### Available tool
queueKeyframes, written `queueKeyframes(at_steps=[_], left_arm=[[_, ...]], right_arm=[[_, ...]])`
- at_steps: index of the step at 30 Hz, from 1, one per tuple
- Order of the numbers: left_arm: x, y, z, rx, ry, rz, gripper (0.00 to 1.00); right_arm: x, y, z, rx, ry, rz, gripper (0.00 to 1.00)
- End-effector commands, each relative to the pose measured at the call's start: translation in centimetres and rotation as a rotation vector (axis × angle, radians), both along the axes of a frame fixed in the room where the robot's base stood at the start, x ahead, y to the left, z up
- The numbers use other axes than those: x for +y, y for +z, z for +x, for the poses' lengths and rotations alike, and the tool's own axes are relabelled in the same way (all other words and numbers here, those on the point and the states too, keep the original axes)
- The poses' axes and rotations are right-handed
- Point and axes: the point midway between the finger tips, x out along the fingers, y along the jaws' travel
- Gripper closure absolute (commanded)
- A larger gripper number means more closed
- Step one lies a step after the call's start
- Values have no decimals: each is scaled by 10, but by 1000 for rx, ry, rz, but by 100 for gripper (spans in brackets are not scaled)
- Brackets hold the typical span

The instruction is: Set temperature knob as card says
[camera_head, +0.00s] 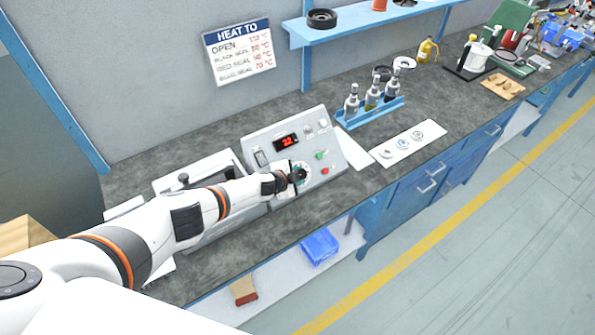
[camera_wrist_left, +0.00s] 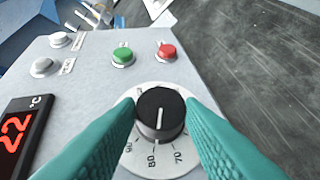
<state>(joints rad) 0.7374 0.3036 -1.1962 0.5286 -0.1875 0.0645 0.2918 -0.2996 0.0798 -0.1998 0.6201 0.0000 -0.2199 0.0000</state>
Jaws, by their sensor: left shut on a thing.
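The black temperature knob (camera_wrist_left: 160,112) sits on a white dial with 80 and 70 legible near the bottom of the wrist view. Its white line runs up and down in that view; which end is the pointer is hard to tell. My left gripper (camera_head: 297,176) has its teal fingers on both sides of the knob, shut on it. The control box (camera_head: 262,143) has a red display (camera_wrist_left: 17,135) reading about 22 °C. The "HEAT TO" card (camera_head: 239,52) on the wall lists open, black seal, red seal and blue seal with temperatures, mostly too small to read surely. My right gripper is out of view.
Green (camera_wrist_left: 122,55) and red (camera_wrist_left: 167,51) buttons sit close beyond the knob. A blue shelf (camera_head: 340,22) hangs above the bench.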

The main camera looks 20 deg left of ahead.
Motion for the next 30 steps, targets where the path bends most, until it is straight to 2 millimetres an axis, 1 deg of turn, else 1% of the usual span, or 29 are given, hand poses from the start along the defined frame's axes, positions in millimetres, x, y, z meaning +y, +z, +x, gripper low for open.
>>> queueKeyframes(at_steps=[1, 6, 23, 24, 26, 27, 28, 30], left_arm=[[0, 4, 2, 5, -8, 7, 88], [0, 3, 2, 23, -29, 18, 88], [0, 2, 2, 32, -42, 23, 88], [-1, 2, 2, 32, -42, 23, 64], [-1, 2, 2, 32, -42, 23, 54], [-1, 2, 2, 33, -43, 24, 47], [-1, 2, 2, 33, -43, 24, 43], [-1, 1, 2, 33, -43, 24, 43]], right_arm=[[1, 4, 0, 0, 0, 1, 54], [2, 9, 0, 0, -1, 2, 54], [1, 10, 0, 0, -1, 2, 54], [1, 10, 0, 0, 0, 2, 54], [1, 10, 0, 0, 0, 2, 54], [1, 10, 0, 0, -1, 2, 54], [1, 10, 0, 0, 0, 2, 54], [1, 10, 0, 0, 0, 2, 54]])
